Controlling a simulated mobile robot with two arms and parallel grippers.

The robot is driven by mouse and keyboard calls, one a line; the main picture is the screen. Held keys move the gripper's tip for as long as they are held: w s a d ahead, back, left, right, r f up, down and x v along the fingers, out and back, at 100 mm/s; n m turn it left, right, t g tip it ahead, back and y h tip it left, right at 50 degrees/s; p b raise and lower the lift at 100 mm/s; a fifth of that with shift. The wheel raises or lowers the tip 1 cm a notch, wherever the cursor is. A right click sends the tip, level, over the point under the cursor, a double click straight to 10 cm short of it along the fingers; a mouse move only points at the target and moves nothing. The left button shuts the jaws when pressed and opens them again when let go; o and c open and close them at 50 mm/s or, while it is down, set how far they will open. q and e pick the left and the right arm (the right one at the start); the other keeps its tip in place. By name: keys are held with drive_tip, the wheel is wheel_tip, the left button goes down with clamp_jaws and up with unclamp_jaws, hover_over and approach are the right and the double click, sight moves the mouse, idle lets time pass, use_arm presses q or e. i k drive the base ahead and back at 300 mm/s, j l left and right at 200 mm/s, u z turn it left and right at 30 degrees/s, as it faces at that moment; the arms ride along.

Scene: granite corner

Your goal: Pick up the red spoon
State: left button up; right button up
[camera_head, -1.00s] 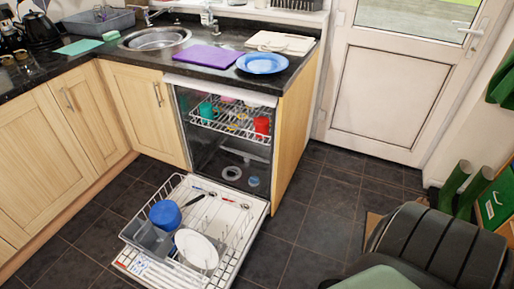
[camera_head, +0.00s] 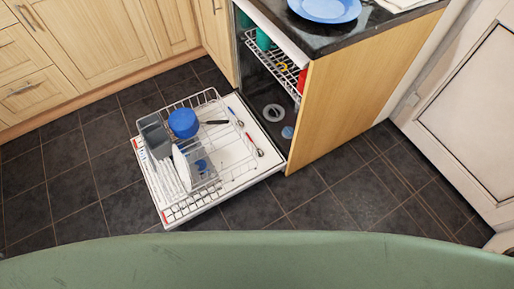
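A spoon with a red handle (camera_head: 250,139) lies on the white inner face of the open dishwasher door (camera_head: 236,156), near its right edge beside the wire rack. Its metal bowl end points down in the picture. A similar piece with a blue handle (camera_head: 231,111) lies just above it along the same edge. Neither of my grippers is in view.
The lower rack (camera_head: 153,187) holds a blue bowl (camera_head: 183,122), a white plate (camera_head: 181,168) and a grey basket (camera_head: 154,134). A dark-handled utensil (camera_head: 216,122) lies near the bowl. Dark tiled floor (camera_head: 330,205) is clear right of the door.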

sight(260, 153)
drive_tip(key=u, duration=1.1)
drive_tip(key=z, duration=1.1)
drive_tip(key=i+l, duration=0.1)
drive_tip(key=i, duration=0.2)
drive_tip(key=i+l+z, duration=0.1)
drive_tip(key=i, duration=0.25)
